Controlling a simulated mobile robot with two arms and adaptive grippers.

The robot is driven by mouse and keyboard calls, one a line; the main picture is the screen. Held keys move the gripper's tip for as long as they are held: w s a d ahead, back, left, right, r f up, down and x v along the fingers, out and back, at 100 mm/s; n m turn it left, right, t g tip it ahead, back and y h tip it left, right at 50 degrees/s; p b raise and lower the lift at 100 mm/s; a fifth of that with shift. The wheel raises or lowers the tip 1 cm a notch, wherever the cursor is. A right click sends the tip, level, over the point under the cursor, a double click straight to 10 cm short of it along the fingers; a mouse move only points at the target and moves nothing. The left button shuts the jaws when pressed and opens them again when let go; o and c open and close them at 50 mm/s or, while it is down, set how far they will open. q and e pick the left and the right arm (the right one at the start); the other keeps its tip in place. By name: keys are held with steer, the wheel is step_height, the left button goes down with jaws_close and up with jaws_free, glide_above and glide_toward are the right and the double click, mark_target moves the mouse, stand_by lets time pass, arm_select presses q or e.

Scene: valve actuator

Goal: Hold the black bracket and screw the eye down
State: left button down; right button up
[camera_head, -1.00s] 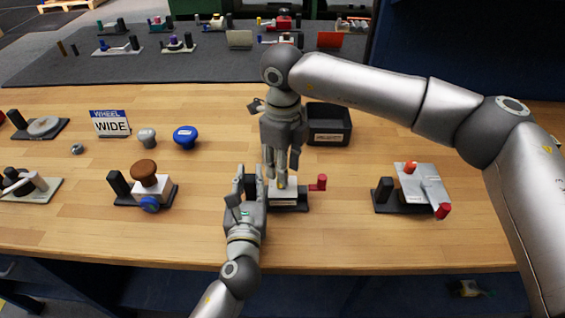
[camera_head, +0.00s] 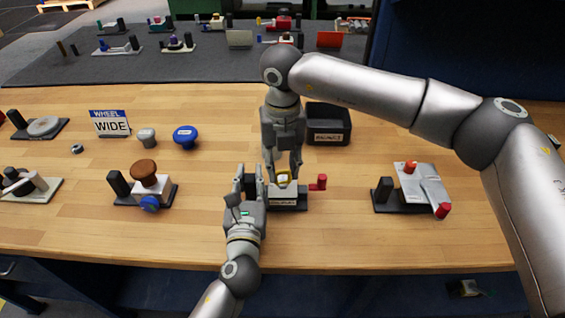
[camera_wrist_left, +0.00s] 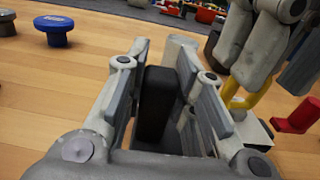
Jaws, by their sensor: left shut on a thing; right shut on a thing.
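The black bracket is an upright black block (camera_wrist_left: 155,103) in the left wrist view. My left gripper (camera_head: 249,172) comes in from the front and is shut on it, one finger on each side. The yellow eye (camera_head: 284,177) sits on top of the pale block (camera_head: 287,191) of the same fixture; it also shows in the left wrist view (camera_wrist_left: 240,100). My right gripper (camera_head: 282,168) points down from above and is shut on the eye, its fingers hiding part of it. I cannot tell how deep the eye sits.
A red knob (camera_head: 319,182) sticks out at the fixture's right. A black bin (camera_head: 328,124) stands close behind. A fixture with a brown knob (camera_head: 144,169) is to the left, and one with a metal plate (camera_head: 424,184) to the right. A blue knob (camera_head: 185,136) lies behind left.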

arm_select(q)
steer(key=shift+a+f, duration=0.15)
steer(key=shift+f, duration=0.35)
arm_select(e)
steer(key=shift+w+r+m, duration=0.1)
steer(key=shift+r+m, duration=0.2)
steer(key=shift+m, duration=0.3)
steer(key=o, duration=1)
steer(key=shift+c, duration=0.2)
arm_select(q)
steer(key=shift+s, duration=0.1)
arm_select(e)
steer(key=shift+o, duration=0.9)
steer(key=shift+f, duration=0.1)
